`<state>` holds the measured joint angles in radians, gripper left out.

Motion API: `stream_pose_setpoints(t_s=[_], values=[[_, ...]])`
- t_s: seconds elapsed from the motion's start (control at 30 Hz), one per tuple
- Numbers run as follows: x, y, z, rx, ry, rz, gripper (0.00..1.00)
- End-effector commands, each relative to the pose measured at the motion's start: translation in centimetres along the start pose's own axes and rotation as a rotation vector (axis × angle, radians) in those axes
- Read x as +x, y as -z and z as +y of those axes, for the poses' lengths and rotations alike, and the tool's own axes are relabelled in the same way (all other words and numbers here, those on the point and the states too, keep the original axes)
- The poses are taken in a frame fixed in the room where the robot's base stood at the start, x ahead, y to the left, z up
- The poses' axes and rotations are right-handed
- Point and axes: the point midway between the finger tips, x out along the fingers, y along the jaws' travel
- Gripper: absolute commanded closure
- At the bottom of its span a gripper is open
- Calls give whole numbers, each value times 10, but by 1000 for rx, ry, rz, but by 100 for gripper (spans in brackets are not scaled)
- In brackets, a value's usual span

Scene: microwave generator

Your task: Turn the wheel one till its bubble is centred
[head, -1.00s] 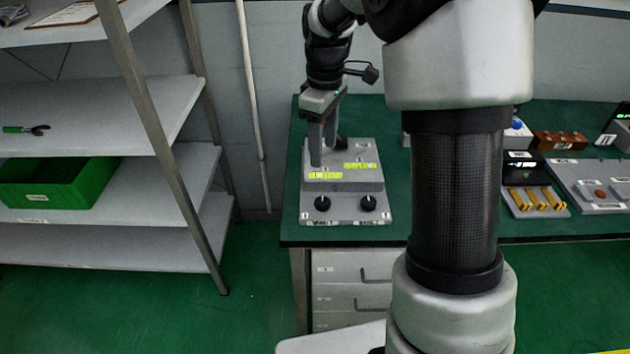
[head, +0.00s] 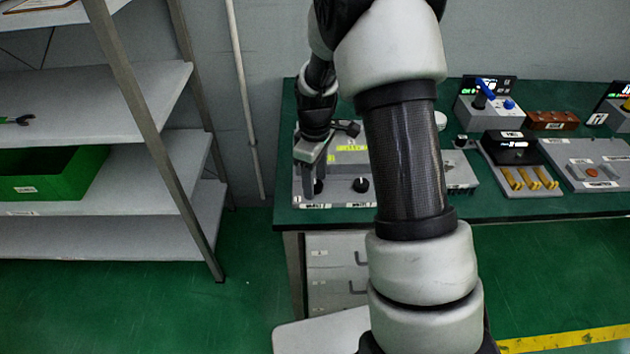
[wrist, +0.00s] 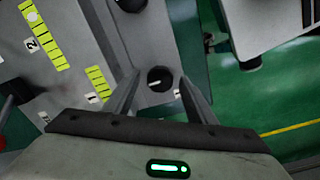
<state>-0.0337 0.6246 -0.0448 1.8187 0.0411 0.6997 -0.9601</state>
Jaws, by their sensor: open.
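The grey level panel (head: 342,203) carries two black round knobs along its front. The left knob (head: 318,187) also shows in the wrist view (wrist: 160,78), with a pale pointer mark on it. My gripper (wrist: 156,98) is open, its two fingers on either side of this knob; I cannot tell whether they touch it. The right knob (head: 361,185) is free and partly cut off in the wrist view. The yellow-green vial labelled 1 (wrist: 98,80) shows no bubble that I can make out. The vial labelled 2 (wrist: 48,45) has a whitish bubble near its upper end.
The panel stands on a green bench (head: 480,215) above white drawers (head: 335,265). To the right are a module with yellow levers (head: 528,180) and a blue-handled device (head: 487,95). A shelf rack with a green bin (head: 50,175) stands at left.

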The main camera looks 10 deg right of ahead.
Motion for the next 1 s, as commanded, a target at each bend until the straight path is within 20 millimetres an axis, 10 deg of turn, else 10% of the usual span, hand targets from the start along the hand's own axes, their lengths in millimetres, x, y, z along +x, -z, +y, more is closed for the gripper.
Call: stream_pose_setpoints(t_s=[0.37, 0.6, 1.0], values=[[6, 0, 0, 0, -1, 0, 49], [6, 0, 0, 0, -1, 0, 90], [6, 0, 0, 73, -1, 0, 90]])
